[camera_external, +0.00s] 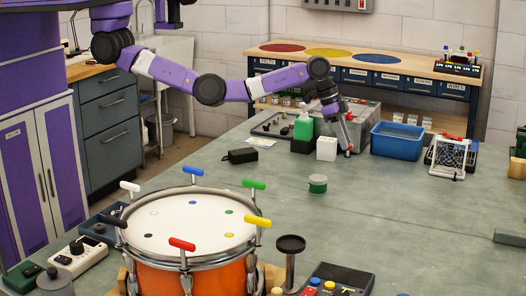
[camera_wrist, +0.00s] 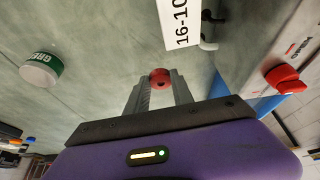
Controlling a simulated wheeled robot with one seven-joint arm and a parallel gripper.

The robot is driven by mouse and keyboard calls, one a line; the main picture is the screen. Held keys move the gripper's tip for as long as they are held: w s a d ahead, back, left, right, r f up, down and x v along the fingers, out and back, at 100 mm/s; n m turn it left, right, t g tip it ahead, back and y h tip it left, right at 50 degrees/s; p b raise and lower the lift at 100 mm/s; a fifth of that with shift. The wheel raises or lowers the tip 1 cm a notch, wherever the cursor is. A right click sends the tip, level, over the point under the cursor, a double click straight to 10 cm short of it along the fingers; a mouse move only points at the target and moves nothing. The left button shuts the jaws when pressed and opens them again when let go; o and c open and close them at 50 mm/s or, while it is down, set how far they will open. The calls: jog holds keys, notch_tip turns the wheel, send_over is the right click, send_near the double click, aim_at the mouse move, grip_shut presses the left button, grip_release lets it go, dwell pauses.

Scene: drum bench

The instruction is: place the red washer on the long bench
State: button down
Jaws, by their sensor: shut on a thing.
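The red washer (camera_wrist: 160,78) is a small red round piece with a dark hole, held between my fingertips in the wrist view. My gripper (camera_external: 348,150) is shut on it and points down over the grey-green bench top (camera_external: 410,215), in front of a grey box. The washer is tiny in the external view; I cannot tell whether it touches the surface. The wrist view shows my gripper (camera_wrist: 160,84) with both fingers against the washer. A wood-topped bench (camera_external: 322,58) with labelled drawers and red, yellow and blue discs stands along the back wall.
A green-labelled tin (camera_external: 317,184) sits nearer the camera. An orange drum (camera_external: 190,268) is in front. The bench top's right middle is clear.

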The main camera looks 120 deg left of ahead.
aim_at(346, 166)
jog(key=shift+f, duration=2.95)
jog(key=shift+f, duration=0.15)
jog(key=c, duration=1.1)
grip_release()
jog(key=v, duration=1.1)
jog(key=shift+r+p, duration=0.3)
jog(key=shift+p, duration=0.05)
jog(key=shift+o, duration=0.8)
jog(key=shift+s+r, duration=0.1)
jog(key=shift+r, duration=0.3)
